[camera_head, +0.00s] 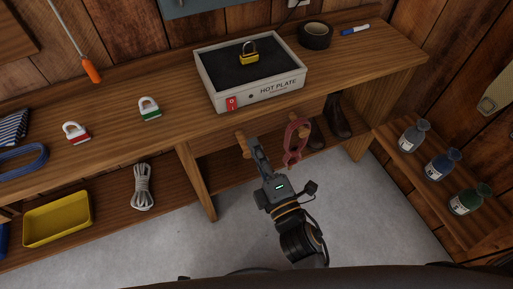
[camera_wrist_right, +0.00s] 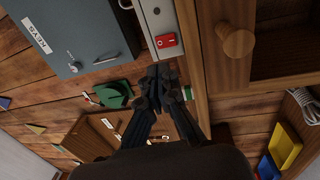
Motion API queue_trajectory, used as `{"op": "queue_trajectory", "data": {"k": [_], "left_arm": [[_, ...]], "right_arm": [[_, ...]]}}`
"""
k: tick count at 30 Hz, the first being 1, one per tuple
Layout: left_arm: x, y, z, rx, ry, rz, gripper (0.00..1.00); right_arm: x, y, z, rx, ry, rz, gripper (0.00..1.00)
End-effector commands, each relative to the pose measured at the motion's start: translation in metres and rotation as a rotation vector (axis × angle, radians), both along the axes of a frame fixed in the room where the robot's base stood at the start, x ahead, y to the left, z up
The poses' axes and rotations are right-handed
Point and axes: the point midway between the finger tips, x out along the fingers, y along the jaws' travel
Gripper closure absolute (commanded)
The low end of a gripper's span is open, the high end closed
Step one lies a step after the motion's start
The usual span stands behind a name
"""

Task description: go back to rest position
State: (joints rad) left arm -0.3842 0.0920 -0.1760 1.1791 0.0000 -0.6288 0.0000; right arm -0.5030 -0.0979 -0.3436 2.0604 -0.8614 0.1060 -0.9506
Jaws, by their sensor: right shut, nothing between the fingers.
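My right gripper (camera_head: 255,152) is in front of the bench's front edge, its arm coming up from the bottom of the head view. It points up toward the bench, close to a round wooden knob (camera_head: 241,138) on the bench front. In the right wrist view the fingers of the gripper (camera_wrist_right: 160,80) are together with nothing between them. The knob (camera_wrist_right: 236,41) shows to the right of them there, apart from the fingertips. My left gripper is not in view.
A red strap (camera_head: 293,150) hangs right of my gripper. Bottles (camera_head: 412,138) stand on the right shelf. The floor (camera_head: 370,220) is clear.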

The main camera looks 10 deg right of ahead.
Motion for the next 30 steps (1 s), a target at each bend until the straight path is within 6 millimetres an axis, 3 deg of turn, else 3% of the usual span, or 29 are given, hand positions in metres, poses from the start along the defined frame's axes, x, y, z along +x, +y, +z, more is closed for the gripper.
{"op": "queue_trajectory", "data": {"k": [20,23,25,30], "left_arm": [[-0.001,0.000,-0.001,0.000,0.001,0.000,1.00],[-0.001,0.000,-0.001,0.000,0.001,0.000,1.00],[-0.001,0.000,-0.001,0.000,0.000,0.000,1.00],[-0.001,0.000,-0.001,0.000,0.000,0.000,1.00]], "right_arm": [[-0.002,-0.001,-0.006,0.007,0.015,-0.001,1.00],[0.001,-0.005,-0.035,0.059,0.105,-0.009,1.00],[0.002,-0.012,-0.073,0.125,0.219,-0.028,1.00],[-0.013,-0.040,-0.197,0.347,0.590,-0.145,1.00]]}}
